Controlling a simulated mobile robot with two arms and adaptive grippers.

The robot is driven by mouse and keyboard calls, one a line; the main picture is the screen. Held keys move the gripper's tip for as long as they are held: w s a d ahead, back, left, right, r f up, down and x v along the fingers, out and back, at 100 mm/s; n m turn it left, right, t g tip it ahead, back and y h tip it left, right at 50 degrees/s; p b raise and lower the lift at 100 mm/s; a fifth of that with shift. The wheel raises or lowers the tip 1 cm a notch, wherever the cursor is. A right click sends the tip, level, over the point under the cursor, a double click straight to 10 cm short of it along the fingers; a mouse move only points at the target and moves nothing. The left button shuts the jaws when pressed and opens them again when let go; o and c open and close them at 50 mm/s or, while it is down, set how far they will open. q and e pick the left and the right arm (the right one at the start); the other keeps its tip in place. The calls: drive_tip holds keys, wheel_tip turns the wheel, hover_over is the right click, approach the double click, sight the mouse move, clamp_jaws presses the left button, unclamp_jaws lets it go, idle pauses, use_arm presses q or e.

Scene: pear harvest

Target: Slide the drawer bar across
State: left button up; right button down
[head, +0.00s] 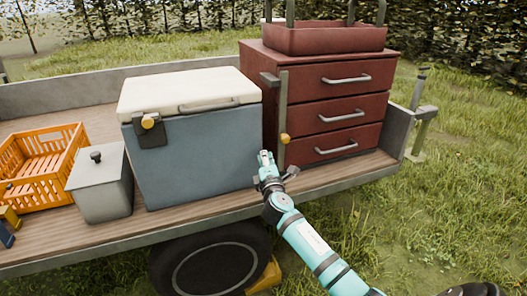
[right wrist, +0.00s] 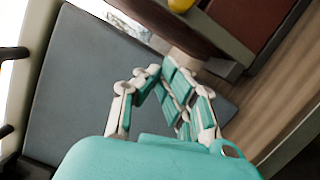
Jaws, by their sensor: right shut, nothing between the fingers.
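The drawer bar (head: 283,112) is a grey upright strip at the left end of the red drawer chest (head: 325,100). A yellow knob (head: 285,138) sits near its lower end; a yellow knob also shows at the top edge of the right wrist view (right wrist: 180,4). All three drawers look closed. My right gripper (head: 265,157) is shut and empty, just left of and below the knob, in front of the gap between cooler and chest. In the right wrist view its teal fingers (right wrist: 177,95) are together, apart from the knob. My left gripper is out of view.
A blue cooler (head: 195,155) with a white lid stands close left of the chest. A grey lidded box (head: 103,187) and an orange crate (head: 62,190) are further left. A red carrier (head: 325,38) sits on the chest. The trailer's front edge (head: 340,181) runs below.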

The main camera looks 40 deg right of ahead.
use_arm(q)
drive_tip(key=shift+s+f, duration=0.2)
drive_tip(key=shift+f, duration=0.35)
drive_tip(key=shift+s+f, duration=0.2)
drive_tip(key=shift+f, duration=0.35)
use_arm(e)
drive_tip(key=v, duration=0.6)
drive_tip(key=shift+s, duration=0.25)
